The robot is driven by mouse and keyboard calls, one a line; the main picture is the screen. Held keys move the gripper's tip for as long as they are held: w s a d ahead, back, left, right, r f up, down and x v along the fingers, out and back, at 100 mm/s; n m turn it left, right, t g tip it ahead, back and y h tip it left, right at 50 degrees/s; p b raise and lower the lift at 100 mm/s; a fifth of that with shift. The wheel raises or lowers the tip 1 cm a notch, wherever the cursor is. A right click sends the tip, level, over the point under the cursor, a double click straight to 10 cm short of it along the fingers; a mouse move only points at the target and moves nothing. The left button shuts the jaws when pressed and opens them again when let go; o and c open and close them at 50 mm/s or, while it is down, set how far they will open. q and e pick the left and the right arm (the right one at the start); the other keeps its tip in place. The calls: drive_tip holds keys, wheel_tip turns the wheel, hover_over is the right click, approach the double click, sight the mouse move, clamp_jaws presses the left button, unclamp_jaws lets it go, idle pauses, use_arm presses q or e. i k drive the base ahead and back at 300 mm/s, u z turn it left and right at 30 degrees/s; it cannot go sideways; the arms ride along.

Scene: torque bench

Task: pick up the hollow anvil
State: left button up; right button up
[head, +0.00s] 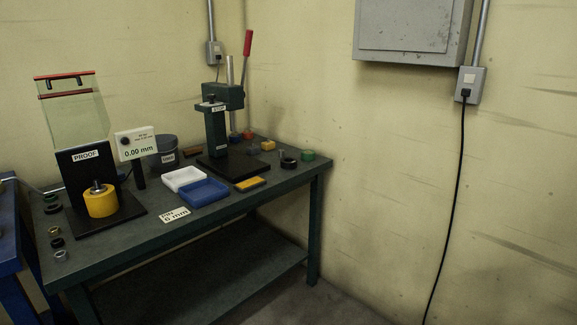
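No piece is clearly marked as the hollow anvil, and I cannot tell which one it is. Small ring-like pieces stand on the bench (130,253). A dark ring (288,163) and a green round piece (307,155) are near the right end. Several small round pieces stand at the left end, among them a silvery one (61,256) and a brass-coloured one (55,231). A green arbor press (217,130) with a red-tipped lever stands at the back of the bench. Neither of my grippers is in view.
A proof stand (85,165) with a clear guard and yellow cylinder (101,202) stands at left. A white tray (184,179), blue tray (204,192), yellow block (250,184) and dark bin (161,152) are mid-bench. A 6 mm card (174,215) lies at the front edge. Floor at right is clear.

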sight(287, 163)
drive_tip(key=u, duration=0.55)
drive_tip(key=k, duration=0.65)
drive_tip(key=u, duration=0.35)
drive_tip(key=i, duration=1.75)
drive_tip(key=z, duration=0.45)
